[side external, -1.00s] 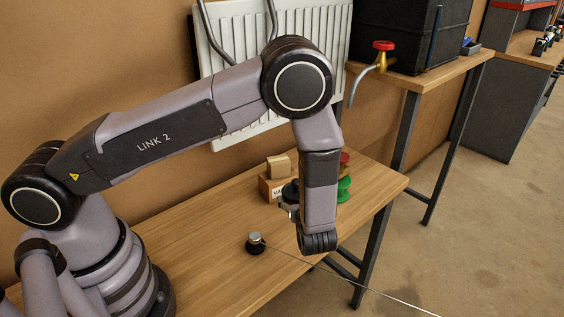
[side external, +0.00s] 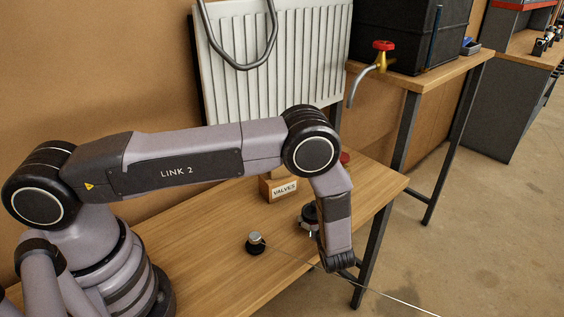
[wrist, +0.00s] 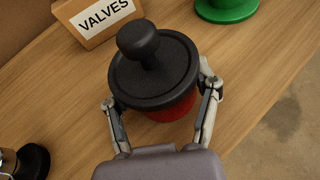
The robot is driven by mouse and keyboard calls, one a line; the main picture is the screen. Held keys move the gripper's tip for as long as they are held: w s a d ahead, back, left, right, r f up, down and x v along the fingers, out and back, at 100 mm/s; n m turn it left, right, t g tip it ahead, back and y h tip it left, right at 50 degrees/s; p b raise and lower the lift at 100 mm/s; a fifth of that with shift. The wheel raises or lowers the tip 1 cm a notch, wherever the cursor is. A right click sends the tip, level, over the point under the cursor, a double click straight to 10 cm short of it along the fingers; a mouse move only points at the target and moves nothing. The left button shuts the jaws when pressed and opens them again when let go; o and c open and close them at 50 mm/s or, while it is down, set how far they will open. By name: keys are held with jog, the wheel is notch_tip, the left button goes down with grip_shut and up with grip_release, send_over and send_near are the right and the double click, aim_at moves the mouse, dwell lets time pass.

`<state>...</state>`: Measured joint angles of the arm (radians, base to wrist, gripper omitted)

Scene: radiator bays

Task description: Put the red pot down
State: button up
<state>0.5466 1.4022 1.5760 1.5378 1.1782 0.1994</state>
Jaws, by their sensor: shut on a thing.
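The red pot (wrist: 172,110) sits between my fingers in the wrist view, under a wide black lid with a round black knob (wrist: 138,38). Its red side shows only below the lid. My gripper (wrist: 160,93) is shut on it, one finger on each side. In the side external view the black lid (side external: 309,212) shows beside my wrist, low over the right part of the wooden bench (side external: 215,225). My wrist hides much of the pot there. I cannot tell whether its base touches the bench.
A wooden block labelled VALVES (side external: 283,188) stands behind the pot. A green round base (wrist: 228,8) is behind it to the right in the wrist view. A small black-and-silver piece (side external: 255,243) stands to the left. The bench's right edge is close.

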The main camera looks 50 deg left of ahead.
jog(key=o, duration=1.2)
jog(key=shift+f, duration=0.1)
jog(key=shift+o, duration=0.2)
